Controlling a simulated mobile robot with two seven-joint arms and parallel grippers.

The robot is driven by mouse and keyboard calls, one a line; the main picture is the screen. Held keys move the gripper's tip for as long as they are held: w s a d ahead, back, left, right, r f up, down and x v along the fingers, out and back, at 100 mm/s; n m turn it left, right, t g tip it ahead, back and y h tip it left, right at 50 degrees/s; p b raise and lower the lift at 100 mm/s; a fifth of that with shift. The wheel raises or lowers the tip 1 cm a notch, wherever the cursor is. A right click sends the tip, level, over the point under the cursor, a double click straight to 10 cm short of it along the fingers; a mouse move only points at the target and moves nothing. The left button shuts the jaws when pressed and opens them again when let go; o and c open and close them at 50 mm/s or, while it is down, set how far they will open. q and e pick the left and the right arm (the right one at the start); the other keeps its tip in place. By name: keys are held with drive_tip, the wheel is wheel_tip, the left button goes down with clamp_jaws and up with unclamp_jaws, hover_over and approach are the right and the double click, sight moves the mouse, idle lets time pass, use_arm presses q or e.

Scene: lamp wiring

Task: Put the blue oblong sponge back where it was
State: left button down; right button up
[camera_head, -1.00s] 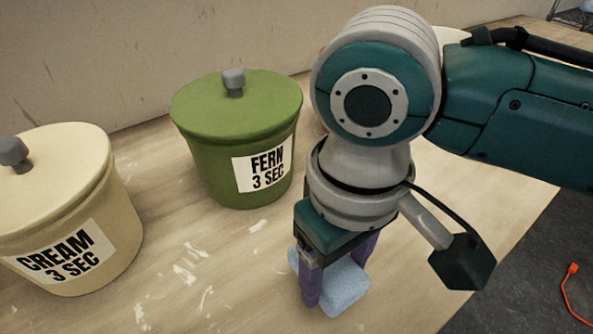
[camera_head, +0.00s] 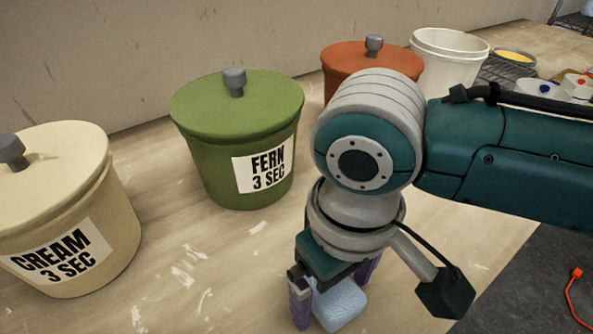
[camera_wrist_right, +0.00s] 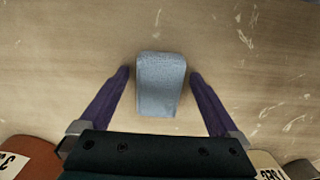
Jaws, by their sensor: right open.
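The blue oblong sponge (camera_head: 341,304) is at the front of the wooden table, below my right arm. It appears to rest on the table, but its underside is hidden. My right gripper (camera_head: 333,300) points down over it with its purple fingers open, one on each side. In the right wrist view, the sponge (camera_wrist_right: 160,85) lies between the two fingertips (camera_wrist_right: 159,77), with a narrow gap on each side. In the head view, the far finger is partly hidden behind the sponge and the gripper. My left gripper is not in view.
A cream lidded pot (camera_head: 68,215) and a green lidded pot (camera_head: 236,140) labelled FERN stand to the left. An orange lidded pot (camera_head: 370,62) and a white bucket (camera_head: 447,65) stand behind my arm. The table between the pots and my gripper is clear.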

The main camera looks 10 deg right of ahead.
sight(334, 291)
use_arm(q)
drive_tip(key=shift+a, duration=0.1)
use_arm(e)
drive_tip(key=shift+r, duration=0.1)
wheel_tip(334, 291, up, 11)
drive_tip(key=p, duration=0.3)
drive_tip(key=shift+s+a+f+t+y, duration=0.55)
drive_tip(key=shift+s+a+t+y, duration=0.35)
drive_tip(key=shift+s+a+y, duration=1.15)
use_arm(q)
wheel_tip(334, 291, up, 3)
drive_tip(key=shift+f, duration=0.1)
use_arm(e)
drive_tip(key=s+d+f+m+t+h, duration=0.1)
drive_tip(key=s+d+h, duration=0.3)
drive_tip(key=d, duration=0.9)
drive_tip(key=s+m, duration=0.1)
drive_tip(key=s, duration=0.2)
drive_tip(key=shift+t, duration=0.4)
use_arm(q)
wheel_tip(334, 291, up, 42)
drive_tip(key=p, duration=4.1)
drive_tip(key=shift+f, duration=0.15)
use_arm(e)
wheel_tip(334, 291, up, 41)
drive_tip(key=shift+r, duration=0.2)
